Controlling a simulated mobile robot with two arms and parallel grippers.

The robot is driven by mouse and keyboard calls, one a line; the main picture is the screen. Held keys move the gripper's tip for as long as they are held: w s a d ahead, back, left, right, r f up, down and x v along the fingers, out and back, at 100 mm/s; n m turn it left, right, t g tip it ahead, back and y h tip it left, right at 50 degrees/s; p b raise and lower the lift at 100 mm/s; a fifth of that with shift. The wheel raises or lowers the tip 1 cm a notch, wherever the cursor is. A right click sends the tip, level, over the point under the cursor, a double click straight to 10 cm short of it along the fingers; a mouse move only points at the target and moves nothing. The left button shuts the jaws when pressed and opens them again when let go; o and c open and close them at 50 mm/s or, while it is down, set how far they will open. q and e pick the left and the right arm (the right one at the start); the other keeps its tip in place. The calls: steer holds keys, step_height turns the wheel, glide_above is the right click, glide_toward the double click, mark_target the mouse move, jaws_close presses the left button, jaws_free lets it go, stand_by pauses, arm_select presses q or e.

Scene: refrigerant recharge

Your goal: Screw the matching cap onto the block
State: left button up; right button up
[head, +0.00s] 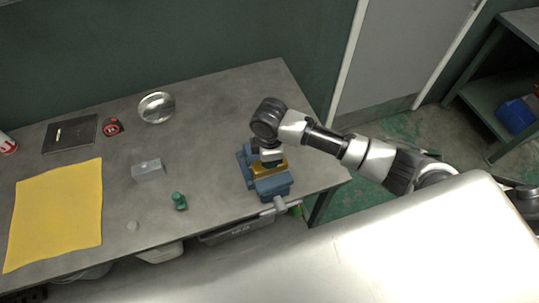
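A blue vise (272,187) is at the right end of the grey table, with a brass-coloured block (264,166) between its jaws. My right gripper (266,152) points down right over the brass block; its fingertips are small and partly hidden, so I cannot tell if it is open, shut or holding a cap. A grey block (148,170) with a small dark mark on top sits mid-table. A green knobbed piece (179,201) stands near the front edge. A small light-grey round piece (132,225), possibly a cap, lies to its left. My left gripper is not in view.
A yellow cloth (58,212) covers the table's left part. A shiny metal bowl (156,107), a red tape measure (112,126) and a dark flat panel (70,134) lie at the back. The table (215,125) is clear between the bowl and the vise.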

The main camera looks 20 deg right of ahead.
steer(key=o, duration=1.5)
steer(key=shift+c, duration=0.2)
